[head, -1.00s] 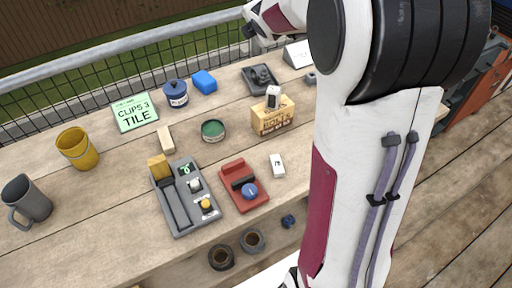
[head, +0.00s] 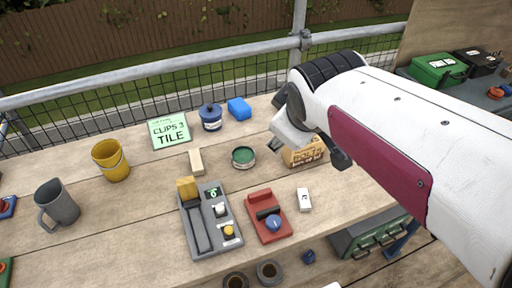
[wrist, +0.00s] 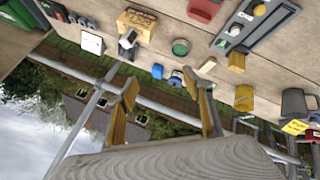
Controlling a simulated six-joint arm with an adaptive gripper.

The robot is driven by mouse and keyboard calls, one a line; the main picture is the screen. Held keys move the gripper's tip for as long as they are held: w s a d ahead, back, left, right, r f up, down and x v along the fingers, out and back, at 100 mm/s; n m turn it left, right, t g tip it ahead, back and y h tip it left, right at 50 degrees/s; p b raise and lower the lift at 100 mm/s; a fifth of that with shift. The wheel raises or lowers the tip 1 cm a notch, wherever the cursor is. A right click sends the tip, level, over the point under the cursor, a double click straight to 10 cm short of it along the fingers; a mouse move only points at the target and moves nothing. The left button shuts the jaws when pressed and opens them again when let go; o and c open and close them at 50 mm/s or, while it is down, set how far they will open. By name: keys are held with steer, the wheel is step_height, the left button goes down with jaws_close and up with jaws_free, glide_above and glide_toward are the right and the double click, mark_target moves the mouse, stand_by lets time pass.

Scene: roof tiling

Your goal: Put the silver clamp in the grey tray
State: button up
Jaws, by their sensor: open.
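The grey tray (head: 190,248) lies on the bench left of centre in the head view. It has compartments holding a dark long tool, a yellow-ended piece and small fittings. It also shows in the wrist view (wrist: 262,38), upper right. A small silver and black piece (wrist: 128,38), perhaps the silver clamp, shows at the bolts box (wrist: 137,20) in the wrist view; I cannot be sure what it is. In the head view my gripper hides that spot. My gripper (head: 308,150) is over the bolts box, its fingers apart; in the wrist view (wrist: 168,100) nothing is between them.
A red tray (head: 268,228) and a white block (head: 304,199) lie right of the grey tray. A green tin (head: 243,157), a wooden block (head: 196,161), a yellow bucket (head: 112,161), a grey mug (head: 57,205) and a standing sign (head: 170,131) are also on the bench. A railing runs behind.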

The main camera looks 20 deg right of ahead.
steer(key=s+a+f+m+g+y, duration=0.1)
steer(key=s+a+f+m, duration=0.1)
steer(key=s, duration=0.5)
steer(key=s+a+f+m+y, duration=0.1)
steer(key=s+a+f+m, duration=0.1)
steer(key=s+a, duration=0.3)
steer(key=shift+s+f+m+g, duration=0.3)
steer(key=shift+s+m+g, duration=0.1)
steer(key=shift+s+m, duration=0.45)
